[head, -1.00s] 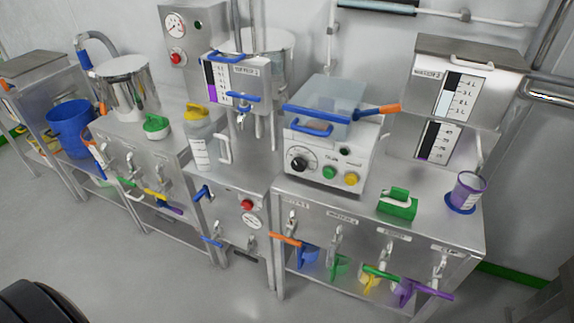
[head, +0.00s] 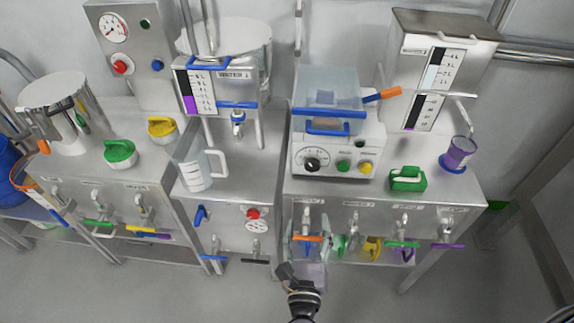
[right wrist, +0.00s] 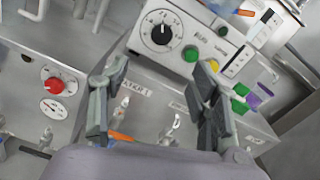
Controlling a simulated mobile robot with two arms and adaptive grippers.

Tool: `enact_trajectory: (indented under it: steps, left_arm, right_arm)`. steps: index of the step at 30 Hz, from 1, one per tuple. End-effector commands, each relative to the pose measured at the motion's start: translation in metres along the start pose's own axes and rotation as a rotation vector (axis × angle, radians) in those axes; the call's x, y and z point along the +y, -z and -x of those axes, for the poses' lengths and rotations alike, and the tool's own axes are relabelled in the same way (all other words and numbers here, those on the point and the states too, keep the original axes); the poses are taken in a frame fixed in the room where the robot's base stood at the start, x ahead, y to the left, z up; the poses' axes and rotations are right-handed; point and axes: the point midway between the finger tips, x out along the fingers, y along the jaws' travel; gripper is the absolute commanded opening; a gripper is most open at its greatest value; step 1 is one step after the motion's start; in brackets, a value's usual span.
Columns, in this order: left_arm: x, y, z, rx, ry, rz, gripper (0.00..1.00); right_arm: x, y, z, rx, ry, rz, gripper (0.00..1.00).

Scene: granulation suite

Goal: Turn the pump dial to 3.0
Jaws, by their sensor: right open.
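The pump (head: 337,150) is a pale box on the right-hand steel bench with a clear blue-tinted bin on top. Its black round dial (head: 311,160) is at the left of its front face, beside a green and a yellow button. In the right wrist view the dial (right wrist: 161,35) shows a white pointer line roughly upward; its numbers are too small to read. My right gripper (head: 307,238) is in front of the bench, below the dial and apart from it. In the wrist view its open fingers (right wrist: 160,80) have nothing between them. My left gripper is not in view.
Taps with coloured handles line the bench front close to my right gripper. A clear jug (head: 196,170) stands left, above a red knob (head: 253,213). The floor in front is free.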

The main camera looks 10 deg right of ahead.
Motion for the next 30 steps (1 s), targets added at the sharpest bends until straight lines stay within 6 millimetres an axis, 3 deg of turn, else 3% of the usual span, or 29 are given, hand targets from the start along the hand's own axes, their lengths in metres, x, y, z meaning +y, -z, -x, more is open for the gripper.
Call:
enact_trajectory:
  steps: [8, 21, 30]
  left_arm:
    - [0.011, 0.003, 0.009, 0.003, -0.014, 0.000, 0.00]
    - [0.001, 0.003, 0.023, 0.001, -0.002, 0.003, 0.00]
    - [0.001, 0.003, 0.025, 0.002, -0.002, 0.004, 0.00]
  right_arm:
    - [-0.001, -0.004, -0.042, -0.006, 0.004, 0.005, 0.56]
    - [-0.001, -0.002, -0.137, -0.002, 0.002, 0.002, 0.56]
    - [0.000, -0.001, -0.170, -0.001, 0.001, 0.001, 0.56]
